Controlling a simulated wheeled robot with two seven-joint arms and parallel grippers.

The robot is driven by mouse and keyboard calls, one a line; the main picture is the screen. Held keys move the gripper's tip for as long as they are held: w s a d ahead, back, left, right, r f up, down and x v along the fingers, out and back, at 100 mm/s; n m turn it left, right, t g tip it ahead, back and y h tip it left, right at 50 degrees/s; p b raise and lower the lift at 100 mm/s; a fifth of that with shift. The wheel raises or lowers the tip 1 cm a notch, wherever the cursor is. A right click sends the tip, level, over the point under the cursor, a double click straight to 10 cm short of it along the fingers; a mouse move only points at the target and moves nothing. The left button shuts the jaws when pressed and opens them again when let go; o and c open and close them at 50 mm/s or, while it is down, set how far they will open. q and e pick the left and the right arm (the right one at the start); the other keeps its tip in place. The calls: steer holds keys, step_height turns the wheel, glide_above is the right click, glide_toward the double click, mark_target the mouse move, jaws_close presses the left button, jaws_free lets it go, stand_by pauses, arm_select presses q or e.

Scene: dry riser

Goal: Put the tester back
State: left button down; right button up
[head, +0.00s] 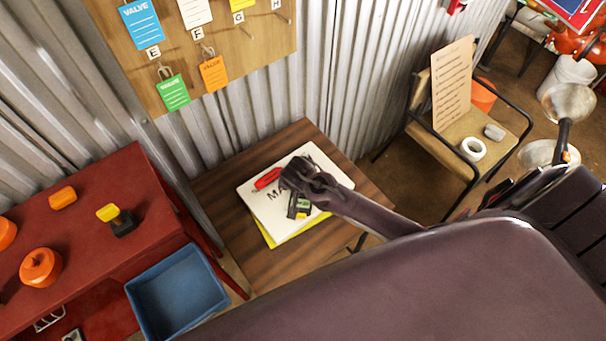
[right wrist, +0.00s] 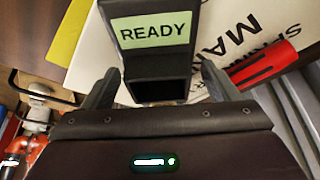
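The tester (head: 299,206) is a small black device with a green screen, resting on the white manual (head: 262,207) on a small brown side table (head: 275,268). In the right wrist view the tester (right wrist: 155,40) shows a screen reading READY. My right gripper (head: 308,178) is over the manual, right at the tester. In the right wrist view its two fingers (right wrist: 160,82) stand apart on either side of the tester's lower end, with a visible gap on each side. My left gripper is not in view.
A red tool (head: 267,178) lies on the manual, close beside the gripper. A yellow folder (head: 265,238) is under the manual. Left are a red bench (head: 90,245) with orange parts and a yellow-black item (head: 117,219), and a blue bin (head: 180,295). A tag board (head: 235,55) hangs behind.

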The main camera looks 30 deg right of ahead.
mark_target(301, 201)
steer(key=shift+r, duration=0.15)
steer(key=v, duration=1.2)
steer(key=shift+b, duration=0.4)
